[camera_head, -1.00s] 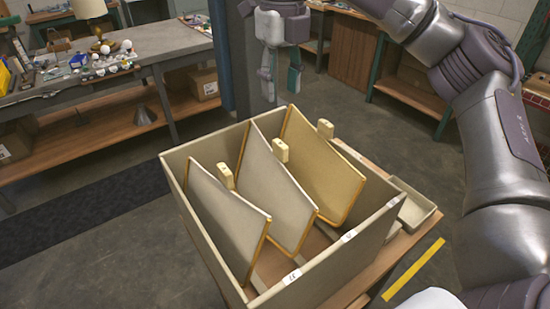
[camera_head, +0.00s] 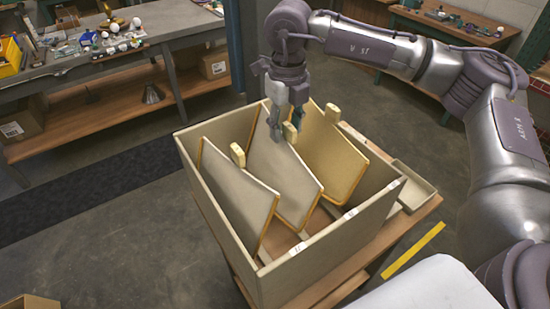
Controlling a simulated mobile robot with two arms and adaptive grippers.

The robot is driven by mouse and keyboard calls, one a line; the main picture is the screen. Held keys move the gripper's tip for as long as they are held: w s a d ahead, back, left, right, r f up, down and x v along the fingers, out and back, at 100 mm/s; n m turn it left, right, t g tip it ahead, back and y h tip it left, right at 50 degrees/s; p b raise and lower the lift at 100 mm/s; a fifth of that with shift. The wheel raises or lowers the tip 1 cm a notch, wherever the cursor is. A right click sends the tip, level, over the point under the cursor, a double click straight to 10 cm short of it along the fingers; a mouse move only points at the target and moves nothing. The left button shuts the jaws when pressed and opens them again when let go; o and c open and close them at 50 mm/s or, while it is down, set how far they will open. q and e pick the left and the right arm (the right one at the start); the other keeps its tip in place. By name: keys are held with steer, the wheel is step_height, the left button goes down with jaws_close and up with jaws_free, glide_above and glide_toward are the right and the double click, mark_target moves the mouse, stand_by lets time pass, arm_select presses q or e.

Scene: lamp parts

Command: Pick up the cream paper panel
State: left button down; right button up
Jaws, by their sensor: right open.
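Three framed paper panels stand tilted in a box. The left panel (camera_head: 238,196) is greyish, the middle panel (camera_head: 285,183) is pale off-white, and the right panel (camera_head: 335,160) is yellower. The close shades make it hard to tell which is the cream one. Each has a pale tab on its upper edge. My right gripper (camera_head: 287,122) points down, open, at the middle panel's tab (camera_head: 290,133). One finger is on the near side of that tab and the other is partly hidden behind it. I cannot tell whether they touch it. My left gripper is not in view.
The tan box (camera_head: 330,247) has high walls and stands on a wooden-topped stand (camera_head: 398,245). A small tray (camera_head: 416,188) lies right of it. A cluttered workbench (camera_head: 120,62) is at the back left.

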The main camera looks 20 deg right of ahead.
steer(key=shift+f, duration=0.25)
jaws_close()
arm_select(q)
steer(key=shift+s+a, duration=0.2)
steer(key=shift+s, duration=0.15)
arm_select(e)
steer(key=shift+r, duration=0.1)
